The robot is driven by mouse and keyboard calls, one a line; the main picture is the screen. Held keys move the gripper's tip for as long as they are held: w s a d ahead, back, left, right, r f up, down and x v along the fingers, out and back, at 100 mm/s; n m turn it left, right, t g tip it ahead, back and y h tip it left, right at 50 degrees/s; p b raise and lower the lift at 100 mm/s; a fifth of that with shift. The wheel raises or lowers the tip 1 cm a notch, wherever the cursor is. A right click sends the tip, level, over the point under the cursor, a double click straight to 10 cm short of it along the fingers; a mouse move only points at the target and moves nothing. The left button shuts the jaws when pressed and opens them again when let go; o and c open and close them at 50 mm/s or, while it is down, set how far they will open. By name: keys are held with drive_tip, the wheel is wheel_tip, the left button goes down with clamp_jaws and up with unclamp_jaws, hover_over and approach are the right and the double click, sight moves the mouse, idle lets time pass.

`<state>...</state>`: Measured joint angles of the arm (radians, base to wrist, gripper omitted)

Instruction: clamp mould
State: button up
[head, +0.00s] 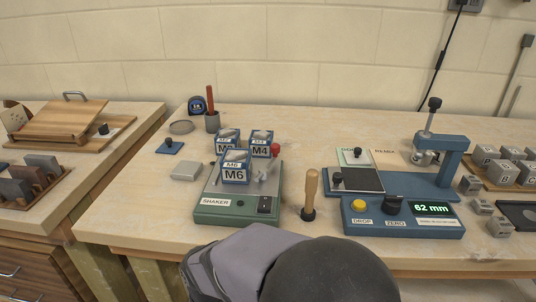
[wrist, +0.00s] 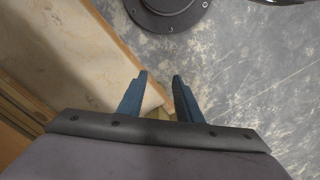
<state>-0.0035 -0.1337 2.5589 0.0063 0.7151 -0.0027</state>
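Several blue cube moulds with white labels stand on or just behind the green shaker (head: 238,208) in the head view. The front mould, marked M6 (head: 236,168), sits on the shaker's plate. The M4 mould (head: 260,142) is behind it to the right. Another mould (head: 227,139) is behind to the left, its label partly hidden. A red-knobbed lever (head: 274,151) stands upright at the shaker's right side. My gripper (wrist: 160,75) is open and empty in the wrist view, over the bench edge and floor, away from the moulds.
Right of the shaker are a wooden-handled tool (head: 310,190) and a blue drop tester (head: 400,222) reading 62 mm. Grey numbered cubes (head: 506,172) lie far right. My arm covers the front centre.

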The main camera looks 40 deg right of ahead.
drive_tip(key=shift+n+t+y, duration=0.3)
drive_tip(key=shift+y, duration=0.2)
drive_tip(key=w+a+r+p, duration=0.2)
drive_tip(key=a, duration=0.1)
drive_tip(key=w+a+r+p, duration=0.1)
drive_tip(key=shift+a, duration=0.25)
clamp_jaws()
drive_tip(key=w+a+r+n+t+y+p, duration=0.2)
drive_tip(key=w+a+r+n+y+p, duration=0.15)
drive_tip(key=w+a+r+p, duration=0.9)
drive_tip(key=w+r+n+t+y, duration=0.1)
drive_tip(key=w+r, duration=0.4)
drive_tip(key=r, duration=0.8)
drive_tip(key=w+d+r+h+p, duration=0.1)
drive_tip(key=w+d+r+p, duration=0.15)
drive_tip(key=d, duration=0.35)
drive_tip(key=w+d+r+p, duration=0.2)
drive_tip(key=d+p, duration=0.1)
drive_tip(key=d, duration=0.3)
drive_tip(key=s+d+r+h+p, duration=0.1)
drive_tip(key=s+d+r+p, duration=0.1)
drive_tip(key=d, duration=0.9)
drive_tip(key=s+d+r+m+h+p, duration=0.1)
drive_tip(key=s+d+r+p, duration=0.2)
drive_tip(key=d, duration=0.8)
drive_tip(key=s+d+r+h+p, duration=0.1)
drive_tip(key=d+r+p, duration=0.3)
drive_tip(key=d, duration=0.7)
drive_tip(key=shift+s+p, duration=0.8)
drive_tip(key=shift+p, duration=0.3)
